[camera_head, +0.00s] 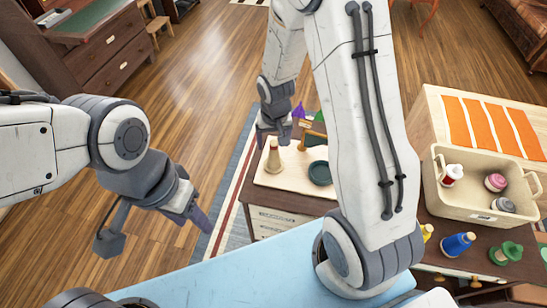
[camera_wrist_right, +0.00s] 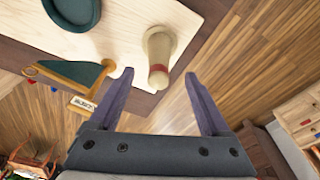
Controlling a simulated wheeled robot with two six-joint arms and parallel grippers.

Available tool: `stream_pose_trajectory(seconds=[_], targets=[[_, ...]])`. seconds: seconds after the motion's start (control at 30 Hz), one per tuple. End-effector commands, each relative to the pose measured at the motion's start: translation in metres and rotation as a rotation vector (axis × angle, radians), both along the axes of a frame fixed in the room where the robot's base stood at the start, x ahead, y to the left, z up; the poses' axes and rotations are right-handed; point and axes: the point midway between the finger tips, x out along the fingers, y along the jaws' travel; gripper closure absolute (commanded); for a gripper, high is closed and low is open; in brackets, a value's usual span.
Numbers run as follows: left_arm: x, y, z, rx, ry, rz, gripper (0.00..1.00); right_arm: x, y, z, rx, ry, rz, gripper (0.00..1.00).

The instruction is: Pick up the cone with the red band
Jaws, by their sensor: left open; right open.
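The cone (camera_wrist_right: 158,48) is pale tan with a red band near its narrow tip. In the right wrist view it lies between the lines of the fingers, beyond their tips, on a pale board. In the head view the tan cone (camera_head: 273,160) stands upright on the board, just below my right gripper (camera_head: 273,135). My right gripper is open and empty; both fingers (camera_wrist_right: 159,75) show apart in its wrist view, with no contact visible. My left gripper (camera_head: 155,232) is open and empty, off to the left above the floor and rug.
A dark green dish (camera_head: 320,173) and a green-and-wood piece with a label (camera_wrist_right: 80,72) are near the cone. A beige bin (camera_head: 447,196) with spools stands right. Blue (camera_head: 458,244) and green (camera_head: 507,253) pieces stand before it. A light blue surface (camera_head: 250,270) is in front.

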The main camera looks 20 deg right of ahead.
Motion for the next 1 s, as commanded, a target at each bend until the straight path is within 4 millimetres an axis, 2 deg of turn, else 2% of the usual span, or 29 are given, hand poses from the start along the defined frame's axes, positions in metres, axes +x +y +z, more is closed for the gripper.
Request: stream_pose_trajectory(seconds=[0.23,0.57,0.7,0.77,0.8,1.0], targets=[[0.0,0.0,-0.002,0.0,0.0,0.0,0.5,0.006,-0.004,-0.037,-0.001,0.003,0.001,0.19],[0.0,0.0,-0.002,0.0,0.0,0.0,0.5,0.007,-0.004,-0.042,0.0,0.0,0.001,0.19],[0.0,0.0,-0.002,0.0,0.0,0.0,0.5,0.007,-0.004,-0.042,0.0,0.0,0.001,0.72],[0.0,0.0,-0.002,0.0,0.0,0.0,0.5,0.007,-0.004,-0.042,0.0,0.0,0.001,0.95],[0.0,0.0,-0.002,0.0,0.0,0.0,0.5,0.007,-0.004,-0.042,0.0,0.0,0.001,1.0],[0.0,0.0,-0.002,0.0,0.0,0.0,0.5,0.007,-0.004,-0.041,0.0,0.0,0.001,1.0]])
